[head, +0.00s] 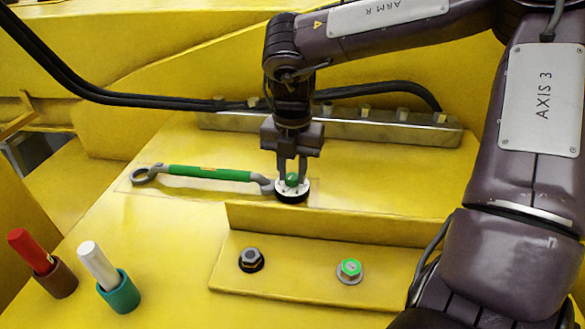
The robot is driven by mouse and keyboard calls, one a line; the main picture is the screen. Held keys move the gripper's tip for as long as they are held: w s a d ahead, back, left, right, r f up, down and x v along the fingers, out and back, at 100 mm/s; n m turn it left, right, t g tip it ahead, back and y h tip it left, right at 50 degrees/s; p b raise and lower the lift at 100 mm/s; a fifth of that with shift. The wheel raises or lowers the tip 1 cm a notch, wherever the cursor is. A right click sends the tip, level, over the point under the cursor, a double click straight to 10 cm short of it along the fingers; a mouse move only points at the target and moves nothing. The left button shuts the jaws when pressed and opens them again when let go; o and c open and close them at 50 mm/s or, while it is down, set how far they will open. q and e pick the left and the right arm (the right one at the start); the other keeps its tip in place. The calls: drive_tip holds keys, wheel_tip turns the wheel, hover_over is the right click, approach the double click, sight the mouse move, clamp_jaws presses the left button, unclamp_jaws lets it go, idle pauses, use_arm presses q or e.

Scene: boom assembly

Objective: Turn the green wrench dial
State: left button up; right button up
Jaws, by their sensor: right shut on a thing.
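The green-handled wrench (210,173) lies flat on the yellow surface, its ring end at the left and its other end beside the dial. The dial (291,194) is a white disc on a black base with a green knob (292,180) on top. My right gripper (292,177) points straight down over the dial, its two fingers shut on the green knob. The right arm comes in from the right. My left gripper is not in view.
A raised yellow ledge (340,225) stands in front of the dial. Below it are a dark bolt (251,260) and a green-topped bolt (349,270). A red marker (30,250) and a white marker (97,264) stand in cups at the lower left. A metal rail (370,131) with cables runs behind.

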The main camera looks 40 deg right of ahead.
sight(292, 175)
drive_tip(key=n, duration=0.5)
drive_tip(key=shift+n, duration=0.3)
drive_tip(key=shift+n+p, duration=0.4)
drive_tip(key=shift+n, duration=1.8)
drive_tip(key=o, duration=1)
wheel_tip(292, 175, up, 8)
drive_tip(key=shift+f+b, duration=0.1)
drive_tip(key=shift+b, duration=0.6)
